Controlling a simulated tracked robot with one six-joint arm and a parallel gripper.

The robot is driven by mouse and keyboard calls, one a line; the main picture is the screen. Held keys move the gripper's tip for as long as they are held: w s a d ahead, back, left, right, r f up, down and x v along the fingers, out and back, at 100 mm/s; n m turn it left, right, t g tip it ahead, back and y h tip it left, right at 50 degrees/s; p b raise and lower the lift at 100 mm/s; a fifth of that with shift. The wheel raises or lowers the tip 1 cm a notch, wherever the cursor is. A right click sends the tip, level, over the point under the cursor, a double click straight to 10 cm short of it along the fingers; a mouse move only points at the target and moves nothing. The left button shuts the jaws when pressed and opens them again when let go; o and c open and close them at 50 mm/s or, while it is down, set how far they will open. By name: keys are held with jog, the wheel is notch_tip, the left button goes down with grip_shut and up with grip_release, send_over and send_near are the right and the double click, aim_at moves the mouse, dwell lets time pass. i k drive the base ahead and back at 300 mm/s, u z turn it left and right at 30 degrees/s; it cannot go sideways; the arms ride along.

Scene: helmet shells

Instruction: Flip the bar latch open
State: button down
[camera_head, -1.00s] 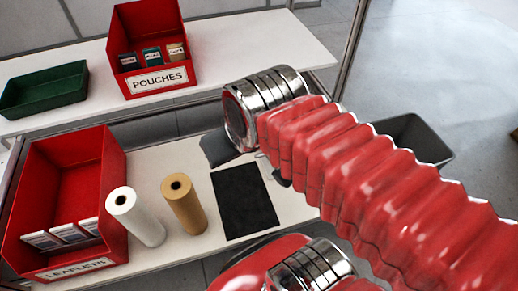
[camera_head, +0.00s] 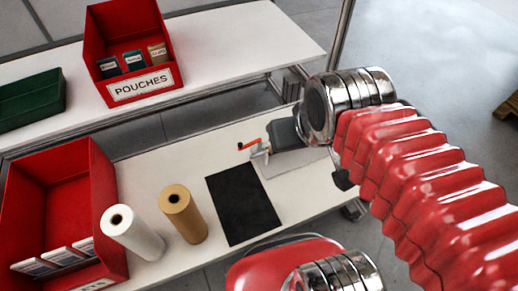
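A small fixture with an orange lever and a pale metal bracket (camera_head: 259,152) stands at the back of the lower white table, just beyond the black mat. It looks like the bar latch, but it is too small to tell how its bar lies. A dark grey part at the end of my arm, seemingly my gripper (camera_head: 286,134), is just right of the fixture. Whether they touch cannot be told. My arm's chrome joint hides the rest of my gripper, and its fingers cannot be made out.
The black mat (camera_head: 243,204) lies on the lower table (camera_head: 307,208), with a tan roll (camera_head: 183,214) and a white roll (camera_head: 132,232) to its left. A red leaflet bin (camera_head: 50,205) stands far left. Behind are a red POUCHES bin (camera_head: 128,45) and a green tray (camera_head: 30,100).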

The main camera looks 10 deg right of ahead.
aim_at(241, 147)
jog(key=z, duration=0.4)
jog(key=k, duration=1)
jog(key=u, duration=1.25)
jog(key=i, duration=1)
jog(key=u, duration=0.05)
